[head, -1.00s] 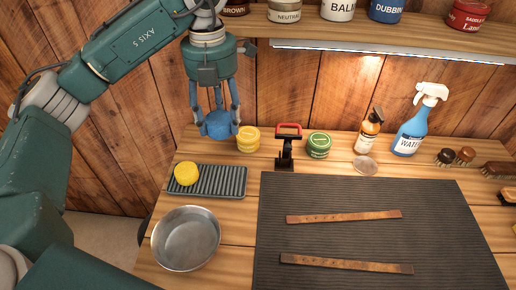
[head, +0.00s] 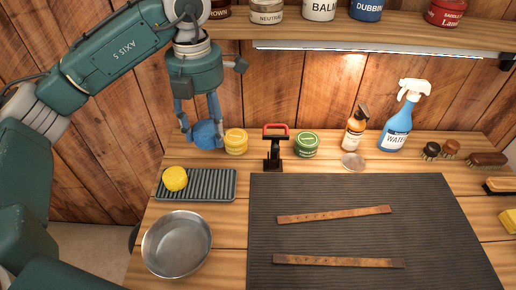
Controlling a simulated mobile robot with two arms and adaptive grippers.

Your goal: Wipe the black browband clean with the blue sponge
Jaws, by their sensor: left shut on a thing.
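My left gripper (head: 203,130) is shut on the blue sponge (head: 207,135), a rounded blue piece held between its fingers, left of a yellow tin at the back of the bench. Whether the sponge touches the bench is unclear. I see no black browband. Two brown leather straps lie on the dark ribbed mat (head: 425,225): an upper strap (head: 335,214) and a lower strap (head: 338,261), both apart from the gripper. My right gripper is not in view.
A grey ribbed tray (head: 215,185) holds a yellow sponge (head: 175,179); a metal bowl (head: 177,244) stands in front. Along the back are the yellow tin (head: 236,142), a red-topped black stand (head: 273,150), a green tin (head: 307,145), bottles and brushes. A shelf (head: 400,32) overhangs.

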